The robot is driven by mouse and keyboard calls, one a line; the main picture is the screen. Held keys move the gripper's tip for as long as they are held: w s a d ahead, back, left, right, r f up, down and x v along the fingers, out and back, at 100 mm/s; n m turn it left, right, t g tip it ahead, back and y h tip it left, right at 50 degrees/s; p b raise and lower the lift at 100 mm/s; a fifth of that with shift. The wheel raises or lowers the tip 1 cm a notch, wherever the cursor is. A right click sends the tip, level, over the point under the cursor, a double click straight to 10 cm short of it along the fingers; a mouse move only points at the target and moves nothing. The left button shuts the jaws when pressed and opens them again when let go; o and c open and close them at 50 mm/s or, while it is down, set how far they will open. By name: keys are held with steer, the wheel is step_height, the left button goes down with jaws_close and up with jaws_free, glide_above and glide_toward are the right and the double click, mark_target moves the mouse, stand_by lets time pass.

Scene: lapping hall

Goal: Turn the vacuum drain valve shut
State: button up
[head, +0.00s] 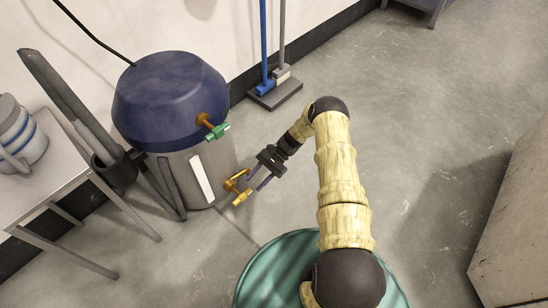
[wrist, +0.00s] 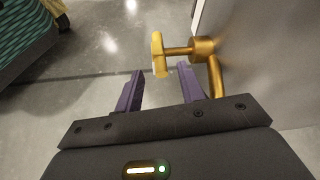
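The vacuum (head: 168,98) is a drum with a dark blue top and a silver body, standing by the wall. Its brass drain valve (head: 233,183) sticks out low on the right side, with a yellow handle (head: 241,198) at its outer end. In the wrist view the valve body (wrist: 202,49) sits by the silver wall, with a stem running left to the handle (wrist: 157,52) and a bent pipe (wrist: 216,76) below. My gripper (head: 256,182) is open and empty beside the valve. Its purple fingers (wrist: 160,70) lie either side of the handle's line, seemingly just short of it.
A green-handled brass fitting (head: 217,131) sits higher on the drum. A metal table (head: 60,170) with a canister (head: 20,135) and a dark hose (head: 65,105) stand at left.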

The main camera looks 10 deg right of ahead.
steer(key=p+v, duration=0.2)
steer(key=v, duration=0.8)
steer(key=s+a+r+n+t+h+p, duration=0.15)
steer(key=r+h+p, duration=0.25)
steer(key=r, duration=0.9)
steer(key=s+r+n+t+h+p, duration=0.1)
steer(key=s+r+n+h+p, duration=0.2)
steer(key=r, duration=1.1)
steer(key=s+r+n+t+h+p, duration=0.5)
steer(key=s+r+p, duration=0.3)
steer(key=s+r, duration=1)
step_height(320, 180, up, 40)
steer(key=w+t+p, duration=0.1)
steer(key=w+p, duration=0.1)
steer(key=p, duration=3.6)
steer(key=shift+d+f+y, duration=0.2)
steer(key=shift+d+y, duration=0.1)
steer(key=shift+d, duration=0.1)
